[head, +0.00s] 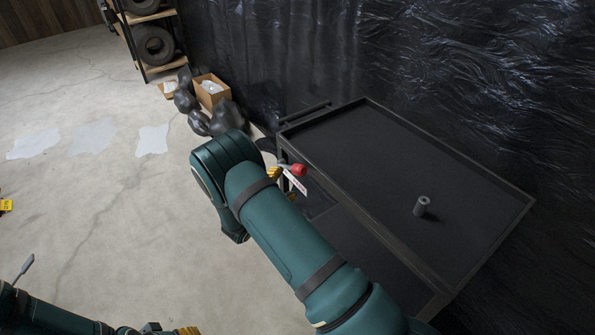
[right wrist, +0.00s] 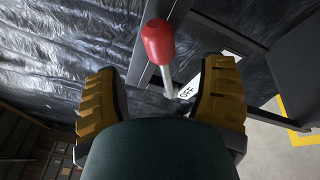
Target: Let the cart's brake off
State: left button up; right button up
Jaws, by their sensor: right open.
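The black cart (head: 385,110) stands at the right. Its brake lever has a red knob (head: 299,170) at the cart's left end, beside a white label (head: 296,183). In the right wrist view the red knob (right wrist: 158,42) tops a grey rod (right wrist: 167,82), with the label (right wrist: 187,92) reading "OFF" just right of it. My right gripper (head: 282,184) is open; its yellow fingers lie either side of the rod in the wrist view, with gaps on both sides. Whether the rod is within finger depth is unclear. My left arm shows at the lower left; its gripper's state is unclear.
A small grey cylinder (head: 422,206) stands on the cart's top. Black sheeting (head: 270,60) hangs behind the cart. A cardboard box (head: 208,92) and dark bags (head: 225,118) lie beyond it, near a tyre rack (head: 153,45). The concrete floor at left is mostly clear.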

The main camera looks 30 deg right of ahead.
aim_at(294, 173)
jog(key=x, duration=0.7)
jog(key=shift+b, duration=0.3)
jog(key=shift+c, duration=0.2)
grip_shut()
